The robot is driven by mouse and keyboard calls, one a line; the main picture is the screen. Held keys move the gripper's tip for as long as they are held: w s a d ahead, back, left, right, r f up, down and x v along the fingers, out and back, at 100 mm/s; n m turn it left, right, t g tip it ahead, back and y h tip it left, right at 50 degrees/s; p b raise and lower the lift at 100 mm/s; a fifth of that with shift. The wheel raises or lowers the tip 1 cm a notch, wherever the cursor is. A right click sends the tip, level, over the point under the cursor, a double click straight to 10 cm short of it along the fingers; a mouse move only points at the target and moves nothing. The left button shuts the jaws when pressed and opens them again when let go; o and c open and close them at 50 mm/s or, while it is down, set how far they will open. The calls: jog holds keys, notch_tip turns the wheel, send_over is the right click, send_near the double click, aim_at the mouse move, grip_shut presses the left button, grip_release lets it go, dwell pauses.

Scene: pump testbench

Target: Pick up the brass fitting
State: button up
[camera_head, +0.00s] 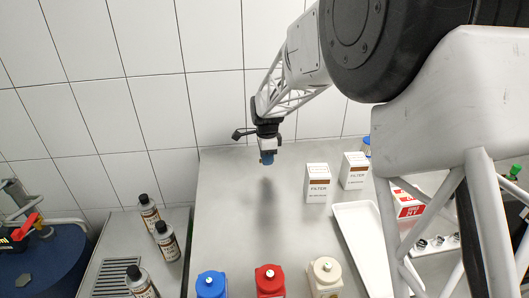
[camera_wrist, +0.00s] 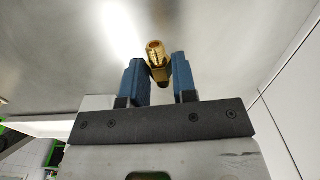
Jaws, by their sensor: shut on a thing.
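The brass fitting (camera_wrist: 155,52) is a small gold-coloured threaded piece. In the wrist view it sits between the two blue fingers of my gripper (camera_wrist: 160,76), which is shut on it. Its threaded end sticks out past the fingertips. In the head view my gripper (camera_head: 267,158) hangs above the steel worktable, with a dark shadow on the surface beneath it. The fitting cannot be made out in the head view.
Two white filter boxes (camera_head: 317,183) (camera_head: 354,171) stand right of my gripper. A white tray (camera_head: 345,222) lies beside them. Blue (camera_head: 211,284), red (camera_head: 269,281) and cream (camera_head: 325,277) containers stand at the front. Dark bottles (camera_head: 167,241) stand left. The table's middle (camera_head: 235,215) is clear.

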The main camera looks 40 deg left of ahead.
jog(key=s+d, duration=0.4)
jog(key=d, duration=0.1)
jog(key=s+d+r, duration=0.1)
jog(key=s+d, duration=0.1)
jog(key=shift+s+d, duration=0.25)
jog(key=shift+s, duration=0.05)
jog(key=shift+w, duration=0.1)
dwell(0.6)
